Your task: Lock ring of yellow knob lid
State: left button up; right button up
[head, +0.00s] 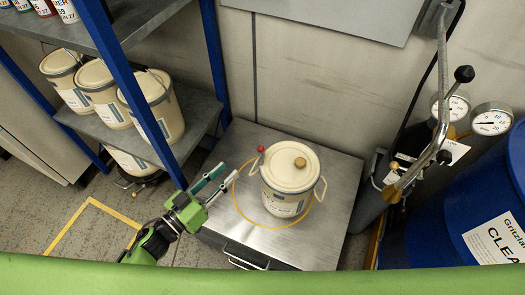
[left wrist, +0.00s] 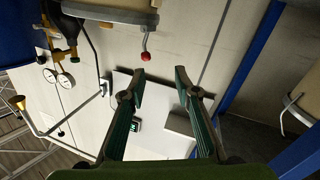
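A cream bucket (head: 284,197) stands upright with its lid on. A brownish-yellow knob (head: 300,162) sits on the lid. A red ball (head: 261,149) on a short lever stands at the left of the lid's rim; the red ball also shows in the left wrist view (left wrist: 146,56). Whether the ring around the lid is closed is too small to tell. My left gripper (head: 230,172) is open and empty, just left of the bucket and below the red ball in the head view. Its fingers also show apart in the left wrist view (left wrist: 162,73). My right gripper is not in view.
The bucket stands on a metal platform (head: 335,222), inside a thin yellow circle (head: 236,202). A blue-posted shelf (head: 195,112) with several buckets is close on the left. A blue drum (head: 445,235) and a pump with gauges (head: 492,120) stand on the right.

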aim_at(263, 151)
pick_arm(q)
jog(key=shift+m+g+h, duration=0.4)
jog(key=shift+g+h, duration=0.1)
jog(key=shift+h, duration=0.3)
jog(key=x, duration=0.4)
jog(key=s+d+x, duration=0.1)
jog(key=x, duration=0.8)
jog(key=shift+d+f, duration=0.3)
jog(key=shift+d, duration=0.1)
grip_shut()
